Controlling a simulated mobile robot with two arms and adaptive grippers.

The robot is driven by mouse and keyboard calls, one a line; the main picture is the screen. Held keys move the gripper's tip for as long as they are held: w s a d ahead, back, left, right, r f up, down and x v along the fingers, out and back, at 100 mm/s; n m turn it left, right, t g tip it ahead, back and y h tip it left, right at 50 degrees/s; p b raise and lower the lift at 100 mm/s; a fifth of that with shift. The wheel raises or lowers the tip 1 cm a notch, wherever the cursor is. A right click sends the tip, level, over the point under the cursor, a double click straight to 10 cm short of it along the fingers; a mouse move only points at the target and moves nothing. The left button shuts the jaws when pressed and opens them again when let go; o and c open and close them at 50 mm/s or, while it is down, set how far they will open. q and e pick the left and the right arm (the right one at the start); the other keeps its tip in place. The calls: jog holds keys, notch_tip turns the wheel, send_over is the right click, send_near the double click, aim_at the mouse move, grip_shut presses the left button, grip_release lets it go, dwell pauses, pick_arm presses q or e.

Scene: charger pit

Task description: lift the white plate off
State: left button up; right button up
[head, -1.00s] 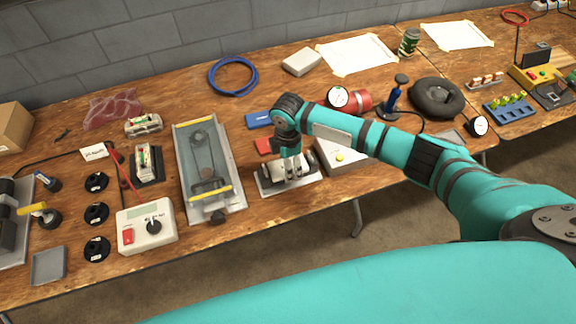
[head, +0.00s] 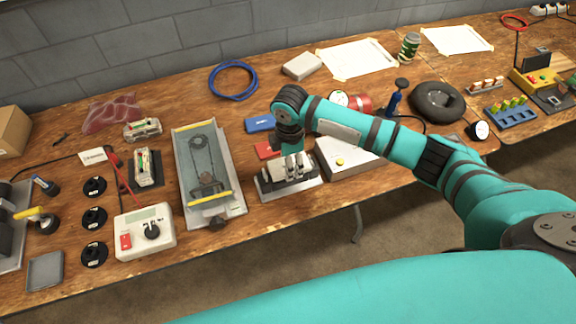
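My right gripper (head: 294,168) points down over a small light-grey unit with dark parts (head: 270,187) near the front edge of the bench. Its fingertips are at the top of this unit, among pale and dark pieces. I cannot tell which piece there is the white plate, nor whether the fingers are closed on it. The gripper hides part of the unit's top and back. My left gripper is not in view.
A grey tray with a belt (head: 207,160) stands close on the left. A red block (head: 266,150) and a blue block (head: 260,123) lie behind.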

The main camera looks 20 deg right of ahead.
jog(key=s+d+r+b, duration=0.1)
jog(key=s+d, duration=0.1)
jog(key=s, duration=1.3)
jog(key=shift+d+b, duration=0.15)
jog(key=shift+b, duration=0.15)
